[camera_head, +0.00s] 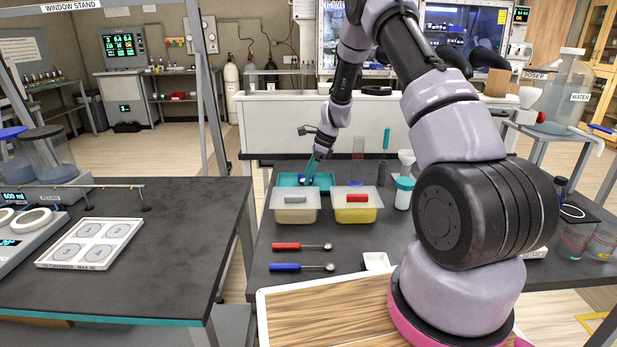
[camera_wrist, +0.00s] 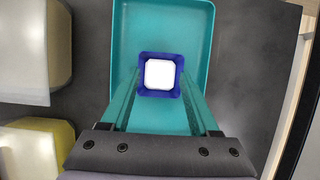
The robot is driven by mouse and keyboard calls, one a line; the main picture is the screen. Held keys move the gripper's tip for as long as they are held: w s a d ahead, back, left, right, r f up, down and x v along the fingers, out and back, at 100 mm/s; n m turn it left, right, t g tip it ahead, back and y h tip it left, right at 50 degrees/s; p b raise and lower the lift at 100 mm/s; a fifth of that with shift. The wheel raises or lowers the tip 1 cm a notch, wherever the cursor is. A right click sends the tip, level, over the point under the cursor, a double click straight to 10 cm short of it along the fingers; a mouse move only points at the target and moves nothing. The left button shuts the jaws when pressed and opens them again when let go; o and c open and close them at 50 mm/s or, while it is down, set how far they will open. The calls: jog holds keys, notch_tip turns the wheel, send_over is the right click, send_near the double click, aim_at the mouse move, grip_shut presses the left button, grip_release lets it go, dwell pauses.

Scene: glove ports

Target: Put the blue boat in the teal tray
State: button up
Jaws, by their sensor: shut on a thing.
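The teal tray (camera_head: 329,177) is at the far side of the dark bench, partly hidden by two tubs in the head view. In the wrist view the tray (camera_wrist: 203,30) lies under my gripper (camera_wrist: 160,84), long side running away from the wrist. My gripper, with teal fingers, is shut on the blue boat (camera_wrist: 160,57), a small square dish with blue walls and a white inside. The boat is within the tray's outline. I cannot tell whether it touches the tray floor.
Two lidded tubs stand before the tray: a pale one (camera_head: 296,215) and a yellow one (camera_head: 356,214). Red-handled (camera_head: 288,246) and blue-handled (camera_head: 287,267) spoons and a white dish (camera_head: 377,262) lie nearer. Bench beside the tray's right side is clear in the wrist view.

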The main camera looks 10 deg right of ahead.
jog(key=shift+f, duration=0.4)
jog(key=o, duration=1.4)
jog(key=shift+f, duration=0.1)
jog(key=shift+o, duration=0.2)
